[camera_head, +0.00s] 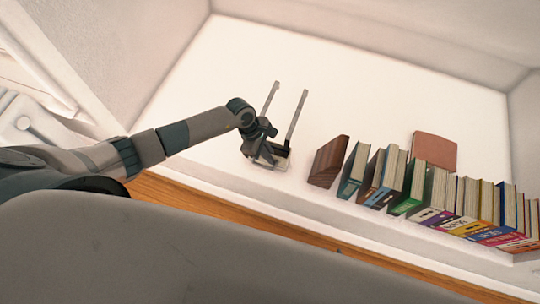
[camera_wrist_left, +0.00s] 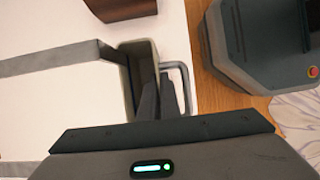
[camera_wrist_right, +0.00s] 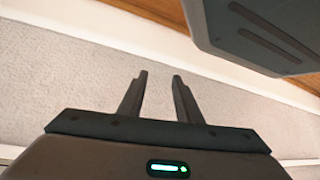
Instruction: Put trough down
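The trough is a small olive-grey open box (camera_wrist_left: 137,60) in the left wrist view, with a pale loop (camera_wrist_left: 186,85) at its side and long flat grey bars (camera_wrist_left: 55,58) reaching left. In the head view the bars (camera_head: 297,115) stick up beside my left gripper (camera_head: 265,150), at the pale shelf's front. My left gripper's fingers (camera_wrist_left: 158,90) are close together at the trough's side wall, one inside and one outside, and appear shut on it. The trough's underside is hidden. My right gripper (camera_wrist_right: 159,75) is open and empty above a grey floor, outside the head view.
A brown block (camera_head: 328,162) stands just right of the trough. A row of books (camera_head: 405,185) runs on to the right, with a reddish-brown book (camera_head: 435,150) lying behind. The pale shelf (camera_head: 240,75) is clear behind and left, with a wooden front edge (camera_head: 240,222).

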